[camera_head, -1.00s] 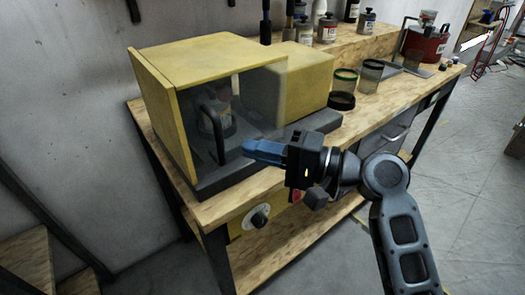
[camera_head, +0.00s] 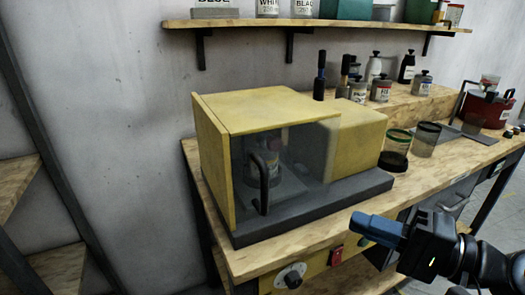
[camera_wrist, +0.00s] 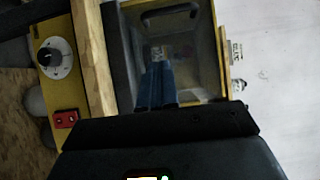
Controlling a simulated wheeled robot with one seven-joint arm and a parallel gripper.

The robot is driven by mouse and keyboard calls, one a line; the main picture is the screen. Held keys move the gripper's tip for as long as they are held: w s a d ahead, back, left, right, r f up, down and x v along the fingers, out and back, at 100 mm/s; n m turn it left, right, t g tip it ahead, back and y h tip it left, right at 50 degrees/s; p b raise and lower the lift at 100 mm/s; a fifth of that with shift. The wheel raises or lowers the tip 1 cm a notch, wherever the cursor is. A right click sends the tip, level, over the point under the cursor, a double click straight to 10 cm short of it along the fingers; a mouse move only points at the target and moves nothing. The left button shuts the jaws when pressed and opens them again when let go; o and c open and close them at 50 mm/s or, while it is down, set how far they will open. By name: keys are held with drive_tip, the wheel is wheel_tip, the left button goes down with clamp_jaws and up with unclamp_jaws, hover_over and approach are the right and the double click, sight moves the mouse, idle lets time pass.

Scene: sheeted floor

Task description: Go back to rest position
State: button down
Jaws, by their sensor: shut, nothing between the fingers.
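My gripper (camera_head: 377,229) is at the lower right in the head view, in front of the workbench, apart from everything and empty. Its blue fingers are together and point left toward the yellow machine. In the wrist view the blue fingers (camera_wrist: 157,88) lie side by side, in front of the machine's see-through door. The yellow machine (camera_head: 265,108) stands on the bench with its clear door down and a dark curved handle (camera_head: 262,180) on it. A can (camera_head: 268,160) is visible inside, behind the door.
The wooden bench (camera_head: 262,262) carries jars (camera_head: 427,138) and a red pot (camera_head: 486,108) to the right. A knob (camera_head: 290,276) and a red switch (camera_head: 336,255) sit on the bench front. A shelf (camera_head: 320,26) is above. Open floor lies at the right.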

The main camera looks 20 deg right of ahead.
drive_tip(key=s+a+f+g+h, duration=0.1)
drive_tip(key=s+a+f+h, duration=0.1)
drive_tip(key=s+f+h, duration=0.45)
drive_tip(key=s+a+f+h, duration=0.2)
drive_tip(key=s+f+h, duration=0.15)
drive_tip(key=f, duration=0.55)
drive_tip(key=s+a+r+n, duration=0.1)
drive_tip(key=s+r+n, duration=0.2)
drive_tip(key=s+n, duration=0.2)
drive_tip(key=s+a+r+n+t, duration=0.1)
drive_tip(key=s+r+n, duration=0.2)
drive_tip(key=s, duration=0.8)
drive_tip(key=n, duration=0.2)
drive_tip(key=shift+s+a+n+h, duration=0.25)
drive_tip(key=shift+n+h, duration=0.05)
drive_tip(key=shift+h, duration=0.1)
drive_tip(key=c, duration=1.8)
unclamp_jaws()
